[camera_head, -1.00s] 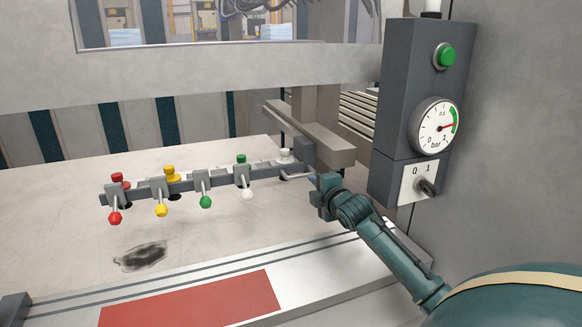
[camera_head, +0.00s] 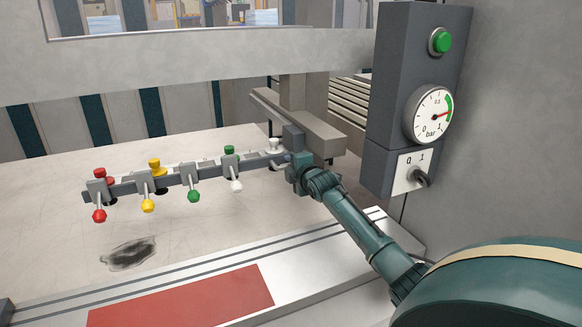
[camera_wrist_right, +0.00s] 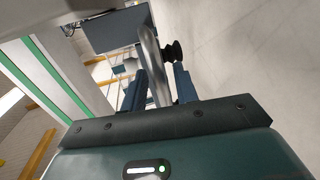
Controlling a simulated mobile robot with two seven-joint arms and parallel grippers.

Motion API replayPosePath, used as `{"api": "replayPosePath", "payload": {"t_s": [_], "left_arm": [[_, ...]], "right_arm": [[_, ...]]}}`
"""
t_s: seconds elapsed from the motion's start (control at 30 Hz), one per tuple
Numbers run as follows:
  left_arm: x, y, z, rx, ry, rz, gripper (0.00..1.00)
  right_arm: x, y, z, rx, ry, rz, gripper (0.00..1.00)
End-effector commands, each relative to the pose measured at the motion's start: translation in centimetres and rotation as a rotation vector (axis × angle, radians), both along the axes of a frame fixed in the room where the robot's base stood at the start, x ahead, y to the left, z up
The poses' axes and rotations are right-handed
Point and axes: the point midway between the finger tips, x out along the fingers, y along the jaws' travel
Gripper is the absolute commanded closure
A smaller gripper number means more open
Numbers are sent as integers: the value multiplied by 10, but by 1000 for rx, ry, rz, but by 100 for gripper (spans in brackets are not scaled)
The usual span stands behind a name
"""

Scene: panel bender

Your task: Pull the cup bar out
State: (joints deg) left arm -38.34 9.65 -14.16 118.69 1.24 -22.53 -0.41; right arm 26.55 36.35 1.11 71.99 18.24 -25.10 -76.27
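The cup bar (camera_head: 190,176) is a long dark grey bar above the pale table, with clamps, levers and red, yellow, green and white knobs. A bent metal handle at its right end shows in the right wrist view (camera_wrist_right: 155,68); in the head view my right gripper mostly hides it. My right gripper (camera_head: 292,170) is at that end of the bar. In the right wrist view its two dark fingers (camera_wrist_right: 159,88) stand on either side of the handle, with gaps showing, so it looks open around the handle. My left gripper is not in view.
A grey control box (camera_head: 418,100) with green button, gauge and rotary switch stands close to the right of my forearm. A grey beam (camera_head: 312,125) lies behind the handle end.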

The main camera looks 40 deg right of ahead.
Motion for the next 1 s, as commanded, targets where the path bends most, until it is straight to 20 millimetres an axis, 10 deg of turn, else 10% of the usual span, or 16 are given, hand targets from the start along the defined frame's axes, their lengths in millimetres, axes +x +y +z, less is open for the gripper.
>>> {"api": "replayPosePath", "payload": {"t_s": [0.27,0.63,1.0], "left_arm": [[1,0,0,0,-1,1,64],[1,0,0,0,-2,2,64],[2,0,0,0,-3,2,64]], "right_arm": [[1,0,0,1,-1,1,70],[1,0,0,1,0,1,100],[1,0,0,1,-1,0,100]]}}
